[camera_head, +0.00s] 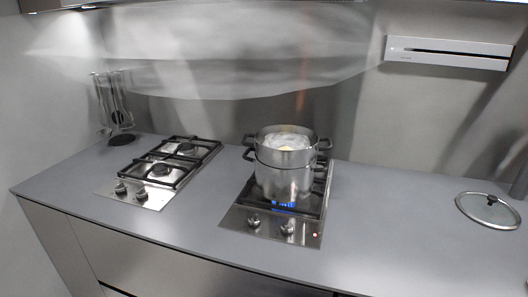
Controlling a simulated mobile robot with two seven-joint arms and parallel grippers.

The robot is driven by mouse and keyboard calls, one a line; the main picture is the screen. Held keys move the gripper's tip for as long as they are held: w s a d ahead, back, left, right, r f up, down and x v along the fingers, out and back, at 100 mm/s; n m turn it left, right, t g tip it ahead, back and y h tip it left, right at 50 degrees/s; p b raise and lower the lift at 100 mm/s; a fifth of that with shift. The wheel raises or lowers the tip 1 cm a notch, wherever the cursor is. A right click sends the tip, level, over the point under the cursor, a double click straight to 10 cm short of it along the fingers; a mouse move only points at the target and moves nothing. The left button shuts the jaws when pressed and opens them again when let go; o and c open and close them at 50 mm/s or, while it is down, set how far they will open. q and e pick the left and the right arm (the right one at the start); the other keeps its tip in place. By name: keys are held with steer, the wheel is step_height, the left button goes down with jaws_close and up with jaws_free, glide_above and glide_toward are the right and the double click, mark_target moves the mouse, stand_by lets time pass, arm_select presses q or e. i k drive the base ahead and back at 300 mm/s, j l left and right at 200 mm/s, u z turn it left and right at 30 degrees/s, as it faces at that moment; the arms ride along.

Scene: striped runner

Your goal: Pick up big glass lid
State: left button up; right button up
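A big round glass lid (488,210) with a metal rim and a dark knob on top lies flat on the grey counter at the far right, close to the right edge of the head view. A stack of steel pots (284,172) with dark side handles stands on the right hob, with something pale and a bit of yellow inside the top one. Neither my left nor my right gripper shows in the head view.
The right hob (270,238) has a blue flame lit under the pots. An unused left hob (165,172) sits on the counter. Utensils (114,108) hang at the back left. The grey counter (400,225) is bare between the right hob and the lid.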

mark_target(490, 210)
steer(key=l+u, duration=0.1)
steer(key=l, duration=0.3)
steer(key=k+l+u, duration=0.1)
steer(key=l, duration=0.25)
steer(key=k+l+u, duration=0.1)
steer(key=l, duration=0.3)
steer(key=k+l+u, duration=0.1)
steer(key=l, duration=0.25)
steer(key=k+l+u, duration=0.1)
steer(key=l, duration=0.3)
steer(key=k+l+u, duration=0.1)
steer(key=l, duration=0.25)
steer(key=k, duration=0.1)
